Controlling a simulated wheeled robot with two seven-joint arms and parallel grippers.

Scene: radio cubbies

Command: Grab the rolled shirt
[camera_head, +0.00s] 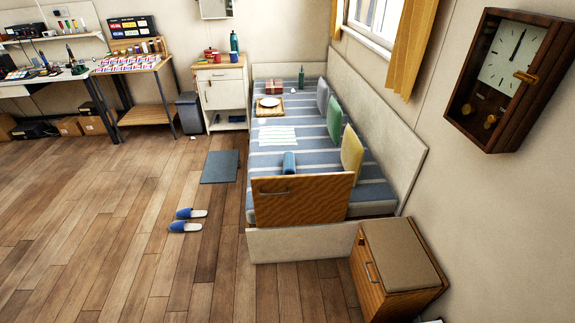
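A small blue roll (289,163), which looks like the rolled shirt, lies on the blue striped bed (262,160). It is close behind a wooden panel with a handle (300,200) at the bed's near end, and the panel may hide its lower part. A yellow cushion (352,153) stands to its right. Neither of my grippers shows in the head view.
A wooden cabinet (398,268) stands at the near right. Blue slippers (187,220) and a grey mat (220,167) lie on otherwise open floor left of the bed.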

